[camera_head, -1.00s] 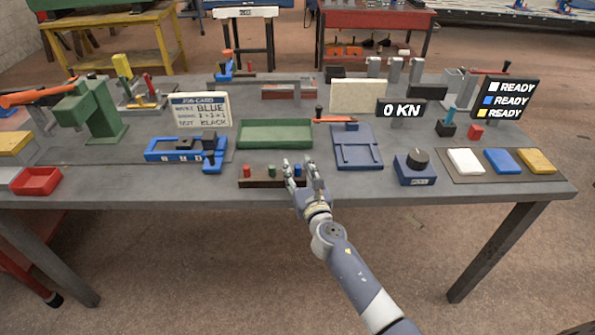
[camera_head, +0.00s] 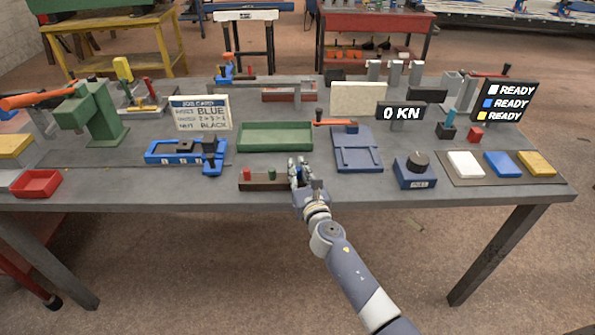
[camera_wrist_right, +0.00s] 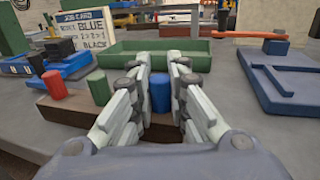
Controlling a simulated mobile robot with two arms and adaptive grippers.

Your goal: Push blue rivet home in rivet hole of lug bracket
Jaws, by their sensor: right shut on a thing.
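My right gripper (camera_head: 300,170) is at the right end of the brown rivet block (camera_head: 258,185), with its fingers closed in. In the right wrist view the blue rivet (camera_wrist_right: 160,92) stands upright between the fingers and is gripped. Its lower end is hidden, so I cannot tell whether it still sits in the block. A blue fixture (camera_head: 160,157) with a dark piece on it stands left of the block; I cannot make out a lug bracket or rivet hole for certain. My left gripper is not in view.
A red rivet (camera_head: 247,174) and a green rivet (camera_head: 272,173) stand in the block beside my gripper. A green tray (camera_head: 275,138) lies behind it and a blue plate fixture (camera_head: 358,155) to the right. A job card (camera_head: 202,113) reads BLUE. A display reads 0 KN (camera_head: 401,113).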

